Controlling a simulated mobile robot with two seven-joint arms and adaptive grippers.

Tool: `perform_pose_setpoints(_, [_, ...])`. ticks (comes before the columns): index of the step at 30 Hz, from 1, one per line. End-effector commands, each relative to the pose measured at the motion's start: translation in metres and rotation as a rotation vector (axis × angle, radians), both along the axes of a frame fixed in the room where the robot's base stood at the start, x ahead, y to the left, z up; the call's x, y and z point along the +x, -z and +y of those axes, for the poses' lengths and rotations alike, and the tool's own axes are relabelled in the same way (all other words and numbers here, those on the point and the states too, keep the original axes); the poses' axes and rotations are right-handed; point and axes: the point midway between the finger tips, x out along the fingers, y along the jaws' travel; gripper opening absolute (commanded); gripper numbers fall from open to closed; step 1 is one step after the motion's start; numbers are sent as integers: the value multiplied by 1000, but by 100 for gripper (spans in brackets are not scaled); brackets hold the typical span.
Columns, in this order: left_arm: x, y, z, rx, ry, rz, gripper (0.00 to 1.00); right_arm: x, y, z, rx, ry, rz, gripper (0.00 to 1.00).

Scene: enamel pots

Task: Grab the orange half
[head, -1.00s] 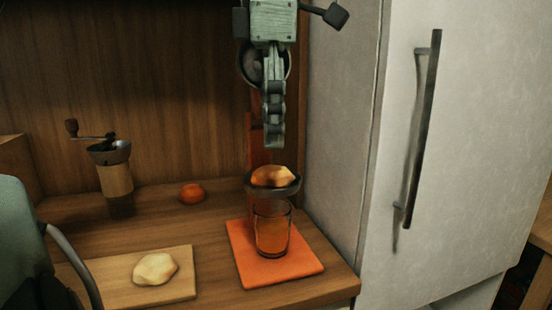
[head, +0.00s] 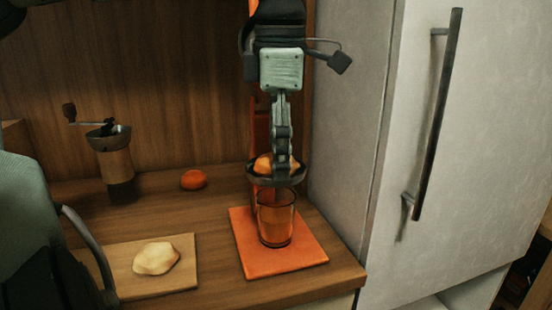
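The orange half (head: 263,165) sits in a dark shallow bowl (head: 262,180) above a glass. It is partly hidden behind my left gripper (head: 281,172), which points straight down over it. The fingertips overlap the right part of the orange half in the head view. I see the fingers edge-on, one behind the other, so their opening and any contact with the fruit cannot be told. My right gripper is not in view.
The glass (head: 277,222) stands on an orange mat (head: 262,262). A small orange fruit (head: 193,179) and a hand grinder (head: 116,168) stand left. A pale lump (head: 157,258) lies on a board (head: 186,285). A fridge (head: 460,150) bounds the right.

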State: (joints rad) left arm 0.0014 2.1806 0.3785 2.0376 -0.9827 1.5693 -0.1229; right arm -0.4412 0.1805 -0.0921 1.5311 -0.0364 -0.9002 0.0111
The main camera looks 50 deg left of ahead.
Motion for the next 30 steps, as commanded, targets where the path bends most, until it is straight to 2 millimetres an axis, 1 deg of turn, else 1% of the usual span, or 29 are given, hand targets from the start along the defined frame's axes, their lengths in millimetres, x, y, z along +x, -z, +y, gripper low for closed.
perform_pose_setpoints(3, [0, 0, 0, 0, 0, 0, 82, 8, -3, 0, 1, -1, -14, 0])
perform_pose_setpoints(4, [0, 0, 0, 0, 0, 0, 80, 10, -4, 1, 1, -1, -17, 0])
perform_pose_setpoints(8, [0, 0, 0, 1, 0, 1, 64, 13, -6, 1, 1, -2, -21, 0])
perform_pose_setpoints(15, [0, -1, 0, 1, 0, 1, 34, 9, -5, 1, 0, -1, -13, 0])
perform_pose_setpoints(17, [0, -1, 0, 1, 0, -1, 28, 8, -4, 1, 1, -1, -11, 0])
perform_pose_setpoints(18, [0, -1, 0, 1, 0, -1, 23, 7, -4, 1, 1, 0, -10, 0])
perform_pose_setpoints(26, [0, -3, 0, 1, -1, -1, 23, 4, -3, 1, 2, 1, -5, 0])
perform_pose_setpoints(30, [1, -15, 1, 2, -2, -2, 23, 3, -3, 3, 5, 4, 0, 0])
